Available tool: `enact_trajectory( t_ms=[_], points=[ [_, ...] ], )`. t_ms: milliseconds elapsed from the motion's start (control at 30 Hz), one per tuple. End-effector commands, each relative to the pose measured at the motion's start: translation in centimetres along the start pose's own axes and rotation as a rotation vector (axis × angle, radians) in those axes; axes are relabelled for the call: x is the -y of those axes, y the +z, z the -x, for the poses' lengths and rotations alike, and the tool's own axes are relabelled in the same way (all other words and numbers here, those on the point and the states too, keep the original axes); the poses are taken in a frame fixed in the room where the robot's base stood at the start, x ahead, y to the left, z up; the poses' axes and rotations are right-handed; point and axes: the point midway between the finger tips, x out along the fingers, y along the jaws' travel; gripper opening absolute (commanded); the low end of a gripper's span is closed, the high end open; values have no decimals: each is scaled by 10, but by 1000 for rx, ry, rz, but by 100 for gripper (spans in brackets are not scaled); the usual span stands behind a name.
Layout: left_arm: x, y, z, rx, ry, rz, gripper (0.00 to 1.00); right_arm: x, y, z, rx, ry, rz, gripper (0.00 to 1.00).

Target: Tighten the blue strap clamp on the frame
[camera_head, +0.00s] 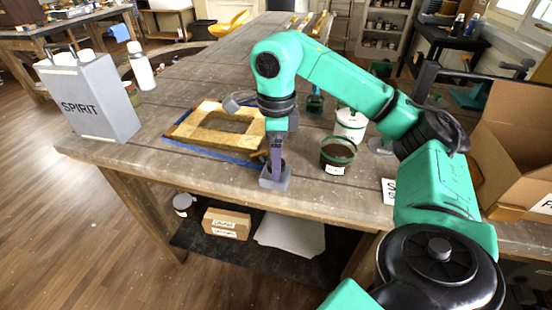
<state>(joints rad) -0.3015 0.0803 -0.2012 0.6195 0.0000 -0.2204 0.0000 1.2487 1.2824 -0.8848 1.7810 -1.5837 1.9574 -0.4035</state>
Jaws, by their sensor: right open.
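The gilt frame (190,127) lies flat on the workbench, a gold rectangle with an open middle. The blue strap clamp (210,153) runs along its front edge, against the outside. Its far side and the tightening part cannot be made out. My right gripper (275,182) points down at the frame's front right corner, near the bench's front edge. It is open, with nothing visible between its fingers. Whether it touches the strap cannot be told. My right wrist hides part of the frame's right side. My left gripper is out of view.
The workbench (330,195) has free room behind the frame. A grey SPIRIT can (90,100) and a white bottle (141,68) stand left. A dark pot with a green rim (337,158) and a white tub (350,125) stand right. A cardboard box (510,140) is far right.

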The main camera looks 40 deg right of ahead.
Motion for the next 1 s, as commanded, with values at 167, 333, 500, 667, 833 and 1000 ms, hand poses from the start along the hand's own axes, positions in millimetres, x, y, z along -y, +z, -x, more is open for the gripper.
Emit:
enact_trajectory(
  t_ms=[167,333,500,667,833,1000],
  points=[
    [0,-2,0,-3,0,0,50,0,0,1,0,0,0,58],
    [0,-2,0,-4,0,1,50,0,0,1,0,0,0,0],
    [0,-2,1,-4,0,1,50,0,0,1,1,0,-5,0],
    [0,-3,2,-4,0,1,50,0,0,1,1,0,-37,0],
    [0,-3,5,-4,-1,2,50,0,1,2,1,0,-115,0],
    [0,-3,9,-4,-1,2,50,0,1,2,1,0,-240,0]
  ],
)
